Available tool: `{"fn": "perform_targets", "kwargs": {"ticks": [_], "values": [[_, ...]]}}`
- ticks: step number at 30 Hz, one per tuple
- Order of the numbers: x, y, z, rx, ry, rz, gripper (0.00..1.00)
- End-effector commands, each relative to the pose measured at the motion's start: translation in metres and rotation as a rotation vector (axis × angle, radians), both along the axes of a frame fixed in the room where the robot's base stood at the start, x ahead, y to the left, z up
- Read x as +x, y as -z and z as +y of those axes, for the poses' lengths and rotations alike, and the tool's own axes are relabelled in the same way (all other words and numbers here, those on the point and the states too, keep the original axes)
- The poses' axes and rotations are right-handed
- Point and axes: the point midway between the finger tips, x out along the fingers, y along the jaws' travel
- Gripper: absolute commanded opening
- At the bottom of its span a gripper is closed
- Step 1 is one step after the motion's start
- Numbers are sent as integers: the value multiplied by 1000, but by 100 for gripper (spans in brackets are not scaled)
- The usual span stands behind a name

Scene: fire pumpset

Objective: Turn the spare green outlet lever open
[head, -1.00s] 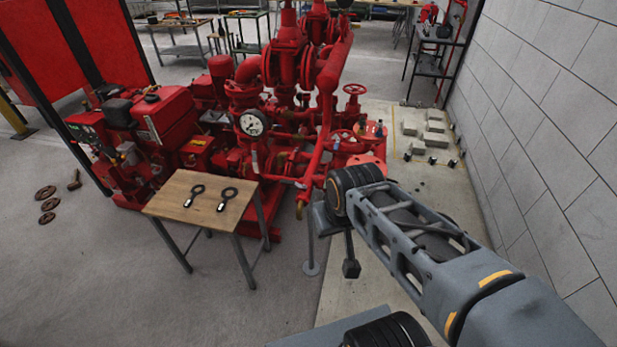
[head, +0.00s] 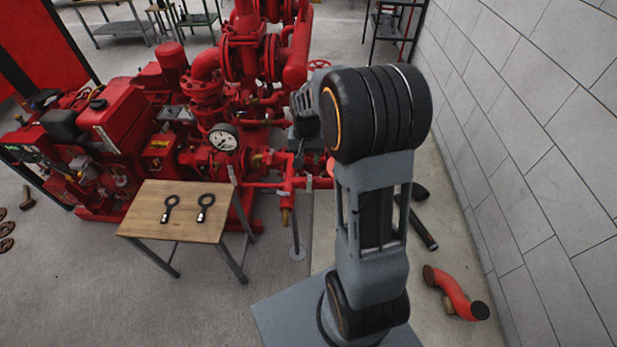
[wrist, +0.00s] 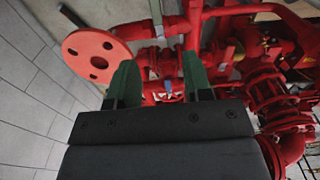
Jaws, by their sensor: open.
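In the wrist view my gripper (wrist: 159,72) is open, its two green fingers spread apart with nothing held between them. Beyond the fingers are red pipes and valve bodies (wrist: 160,56) of the pumpset. A small blue piece (wrist: 168,85), perhaps a valve lever, shows low in the gap between the fingers. In the head view my arm stands in front of the right end of the red pumpset (head: 245,50) and hides the outlet area; the fingers do not show there.
A red flange disc with holes (wrist: 95,55) is left of the fingers. A wooden-topped table (head: 150,225) with two black ring-ended tools stands in front of the pumpset. A grey block wall (head: 530,120) bounds the right. A red bent pipe (head: 455,293) lies on the floor.

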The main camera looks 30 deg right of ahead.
Motion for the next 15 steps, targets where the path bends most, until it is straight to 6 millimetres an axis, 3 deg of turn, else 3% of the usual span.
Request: {"fn": "perform_targets", "kwargs": {"ticks": [8, 15], "values": [[5, 28, -15, 10, 43, 24, 46], [4, 73, -15, 11, 42, 25, 46]]}}
